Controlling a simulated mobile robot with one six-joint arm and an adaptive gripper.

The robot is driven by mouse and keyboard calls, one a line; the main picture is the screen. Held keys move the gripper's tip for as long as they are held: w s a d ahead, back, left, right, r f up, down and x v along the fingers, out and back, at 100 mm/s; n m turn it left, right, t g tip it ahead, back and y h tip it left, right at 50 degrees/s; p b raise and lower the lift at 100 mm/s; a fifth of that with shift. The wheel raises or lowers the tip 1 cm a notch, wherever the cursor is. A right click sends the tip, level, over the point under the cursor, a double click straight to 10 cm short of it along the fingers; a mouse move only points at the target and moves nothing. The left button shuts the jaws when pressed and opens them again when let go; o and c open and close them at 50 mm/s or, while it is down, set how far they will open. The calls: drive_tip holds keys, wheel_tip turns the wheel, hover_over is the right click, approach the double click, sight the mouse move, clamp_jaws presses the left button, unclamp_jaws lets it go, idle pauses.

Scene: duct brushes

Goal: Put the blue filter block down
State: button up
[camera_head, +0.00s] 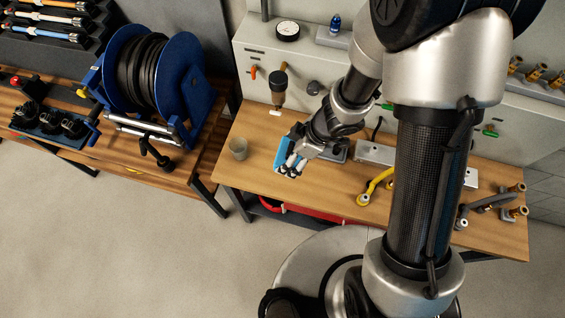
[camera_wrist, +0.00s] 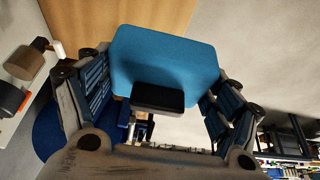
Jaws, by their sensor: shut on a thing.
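The blue filter block (camera_wrist: 165,58) is between the two fingers of my gripper (camera_wrist: 158,85) in the wrist view, and the gripper is shut on it. It has a flat blue face and a dark block-like part on its near side. In the head view the blue filter block (camera_head: 283,150) shows at the end of my gripper (camera_head: 290,163), over the front left part of the wooden bench (camera_head: 335,190). I cannot tell how high it is above the bench top. My arm hides part of the bench behind it.
A small grey cup (camera_head: 238,148) stands on the bench left of my gripper. To the right are a yellow-handled part (camera_head: 376,186), a grey metal box (camera_head: 374,155) and brass fittings (camera_head: 518,187). A blue cable reel (camera_head: 152,75) is on the left bench.

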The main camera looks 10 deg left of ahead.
wheel_tip(320, 180, down, 20)
drive_tip(key=b, duration=1.2)
drive_tip(key=shift+s+r, duration=0.1)
drive_tip(key=shift+r, duration=0.3)
drive_tip(key=o, duration=1)
drive_tip(key=p+v, duration=0.7)
drive_tip(key=v, duration=0.5)
drive_tip(key=shift+a, duration=0.1)
